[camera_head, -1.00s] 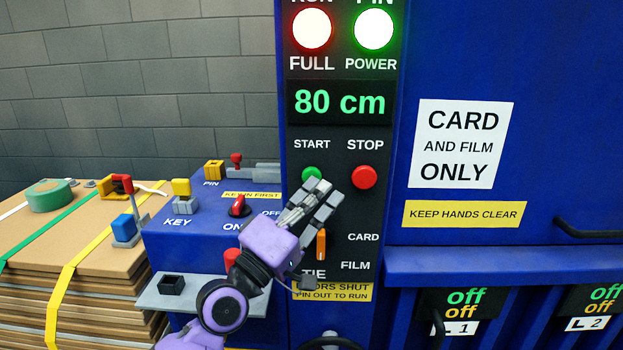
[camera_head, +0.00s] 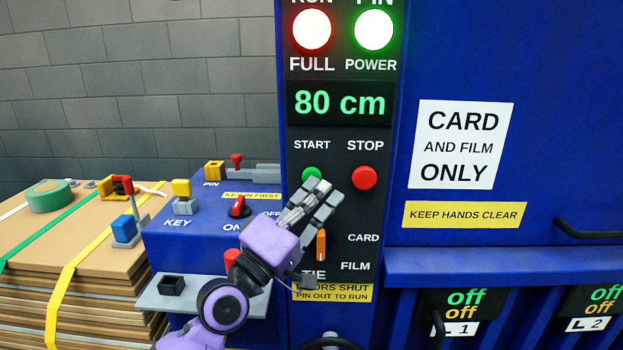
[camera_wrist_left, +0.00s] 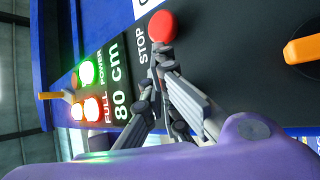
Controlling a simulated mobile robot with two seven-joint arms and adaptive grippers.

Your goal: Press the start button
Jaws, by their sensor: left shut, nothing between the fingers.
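The green start button (camera_head: 312,174) sits on the black control panel (camera_head: 340,210) under the START label. My left gripper (camera_head: 322,190) is shut and empty, with its fingertips just below and in front of the green button in the head view. Its fingers cover the lower part of the button. Whether they touch it cannot be told. The red stop button (camera_head: 364,177) is to the right of the fingertips. In the left wrist view, my left gripper (camera_wrist_left: 158,65) shows with its tips near the red stop button (camera_wrist_left: 162,26); the green button is hidden there. My right gripper is not in view.
An orange selector (camera_head: 321,245) is just below the gripper, between card, film and tie labels. A blue box (camera_head: 185,250) with a key, a red knob (camera_head: 239,206) and a red button (camera_head: 232,256) stands left. The display (camera_head: 340,102) reads 80 cm. Stacked cardboard (camera_head: 75,270) lies far left.

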